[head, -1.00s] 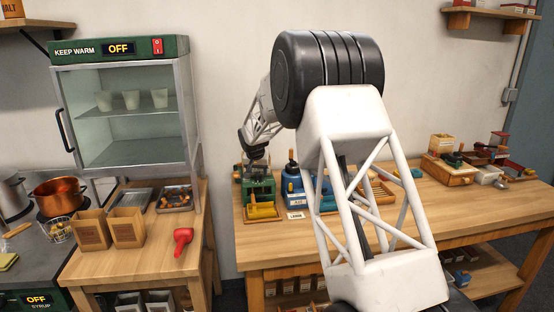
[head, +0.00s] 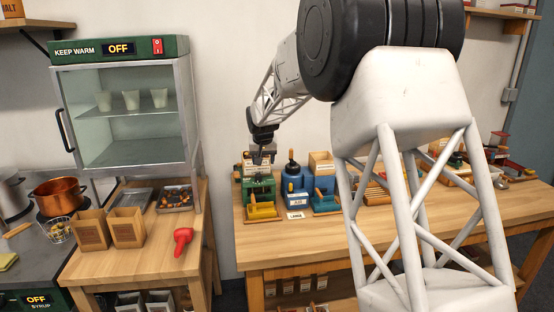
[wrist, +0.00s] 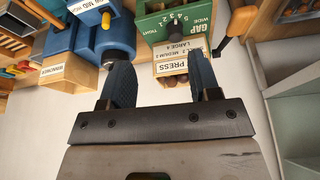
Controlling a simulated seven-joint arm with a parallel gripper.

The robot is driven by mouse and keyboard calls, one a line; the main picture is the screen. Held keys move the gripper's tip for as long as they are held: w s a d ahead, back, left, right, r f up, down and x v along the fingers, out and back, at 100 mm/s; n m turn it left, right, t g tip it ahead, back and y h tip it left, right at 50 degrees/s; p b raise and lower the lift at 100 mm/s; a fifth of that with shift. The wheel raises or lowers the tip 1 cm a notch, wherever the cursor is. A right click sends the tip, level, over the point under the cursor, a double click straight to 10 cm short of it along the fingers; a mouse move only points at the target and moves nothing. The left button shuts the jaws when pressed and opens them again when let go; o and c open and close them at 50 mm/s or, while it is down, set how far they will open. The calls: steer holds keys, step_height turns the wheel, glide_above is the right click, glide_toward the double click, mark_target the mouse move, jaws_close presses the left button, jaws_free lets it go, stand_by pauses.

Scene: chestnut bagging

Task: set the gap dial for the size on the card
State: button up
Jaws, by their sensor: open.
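The green press (head: 258,188) stands at the left end of the long bench, with a yellow part at its front. In the wrist view its green gap panel (wrist: 168,33) is marked TIGHT, GAP and WIDE with several numbers. My gripper (wrist: 160,70) is open and empty, above the press in the head view (head: 264,150).
A blue machine (head: 295,186) stands close right of the press; it also shows in the wrist view (wrist: 106,38). The warming cabinet (head: 125,105) is at left. Bare bench (head: 300,245) lies in front of the machines.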

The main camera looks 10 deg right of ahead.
steer(key=s+d+r+n, duration=0.1)
steer(key=s+r+n, duration=0.1)
steer(key=s, duration=0.5)
steer(key=s+d+r+n+y, duration=0.1)
steer(key=s+r+n, duration=0.1)
steer(key=s+r, duration=0.2)
steer(key=shift+s+d+r+y, duration=0.15)
steer(key=shift+s+d+y, duration=0.15)
steer(key=shift+s, duration=1.55)
steer(key=w+d+f+n+t+h, duration=0.5)
steer(key=w+d+f+n+h, duration=0.25)
steer(key=w+n+h, duration=0.45)
steer(key=w+a+f+n+t+y, duration=0.1)
steer(key=a+f+n+t+y, duration=0.2)
steer(key=n, duration=0.3)
steer(key=w+a+f+n+t+y, duration=0.1)
steer(key=a+f+n+t+y, duration=0.1)
steer(key=n, duration=0.5)
steer(key=w+a+f+n+t+y, duration=0.1)
steer(key=a+f+n+t+y, duration=0.2)
steer(key=a+f+n, duration=0.2)
steer(key=shift+w+a+f+n+t+y, duration=0.1)
steer(key=shift+a+f+n+t+y, duration=0.1)
steer(key=shift+a+n, duration=0.3)
steer(key=shift+w+a+f+n+t+y, duration=0.1)
steer(key=shift+a+f+n+t, duration=0.15)
steer(key=shift+a, duration=0.45)
